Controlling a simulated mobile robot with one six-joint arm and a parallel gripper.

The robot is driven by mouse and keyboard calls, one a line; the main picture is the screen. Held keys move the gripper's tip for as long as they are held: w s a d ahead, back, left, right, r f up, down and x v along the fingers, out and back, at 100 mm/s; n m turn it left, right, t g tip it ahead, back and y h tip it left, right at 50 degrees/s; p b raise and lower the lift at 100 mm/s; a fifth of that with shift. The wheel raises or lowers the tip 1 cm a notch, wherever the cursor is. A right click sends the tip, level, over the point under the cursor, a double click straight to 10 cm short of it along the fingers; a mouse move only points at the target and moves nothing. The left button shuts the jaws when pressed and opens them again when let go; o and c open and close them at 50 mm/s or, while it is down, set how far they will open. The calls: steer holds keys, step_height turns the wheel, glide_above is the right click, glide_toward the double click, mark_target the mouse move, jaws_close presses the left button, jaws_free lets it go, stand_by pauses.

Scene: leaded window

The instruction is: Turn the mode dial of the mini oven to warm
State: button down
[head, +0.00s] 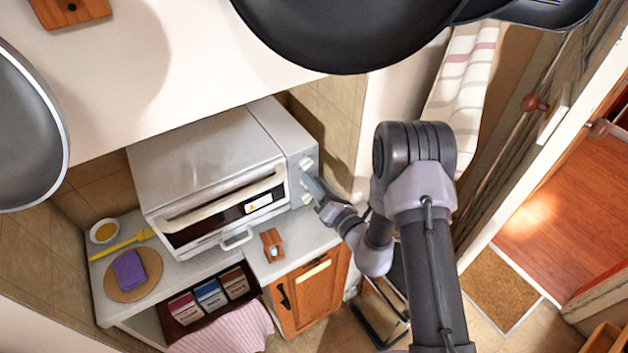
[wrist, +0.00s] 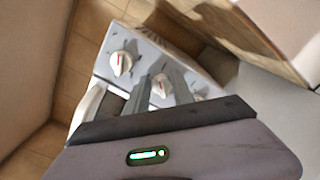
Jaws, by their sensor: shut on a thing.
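The silver mini oven (head: 205,150) stands on the counter with its door shut. Its right-hand control panel (wrist: 188,58) has white dials in a row. One end dial (wrist: 122,63) is clear of my fingers and has a red mark. The middle dial (wrist: 162,84) sits between my two fingers and also shows a red mark. A third dial (wrist: 200,95) is partly hidden behind a finger. My gripper (head: 313,186) reaches the panel from the right and is shut on the middle dial. I cannot read the panel's labels, so the dial's setting is unclear.
Dark pans (head: 350,30) hang close above. A wall (head: 335,110) is close behind the oven's right side.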

steer(key=shift+f+m+p, duration=0.1)
steer(key=shift+m+p, duration=0.3)
steer(key=shift+m, duration=0.8)
steer(key=shift+f+m, duration=0.1)
steer(key=shift+m, duration=0.2)
steer(key=c, duration=1.1)
jaws_free()
steer(key=shift+d, duration=0.1)
steer(key=v, duration=1.7)
steer(key=shift+s+b, duration=0.2)
steer(key=shift+b, duration=0.2)
steer(key=shift+d, duration=0.15)
